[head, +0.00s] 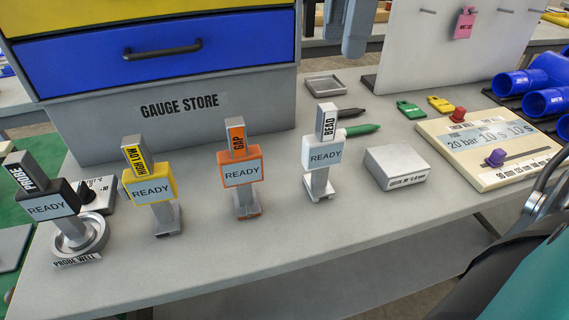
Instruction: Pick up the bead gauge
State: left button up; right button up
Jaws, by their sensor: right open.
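The bead gauge (324,152) stands upright on the grey bench, with a grey stem, a white body reading READY and a BEAD label on top. It is the rightmost of the row of gauges. My right gripper (543,205) is only partly in view at the right edge, close to the camera, with metal links and dark parts. It is open, well to the right of the bead gauge and apart from it. Its fingertips are not clearly seen. My left gripper is not in view.
The orange GAP gauge (240,170), yellow HIGH LOW gauge (151,187) and black PROBE gauge (54,207) stand to the left. A grey block (397,167) and control panel (488,147) lie right. A green-tipped marker (360,130) lies behind. The front bench is clear.

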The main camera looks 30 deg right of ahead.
jog(key=b, duration=0.1)
send_over(328, 106)
jog(key=shift+h, duration=0.4)
notch_tip(328, 106, down, 6)
jog(key=shift+s+d+f, duration=0.1)
jog(key=shift+d+f, duration=0.05)
jog(key=shift+a+f+b, duration=0.2)
jog(key=shift+f+b, duration=0.3)
jog(key=shift+f, duration=2.45)
jog(key=shift+c, duration=0.2)
grip_shut()
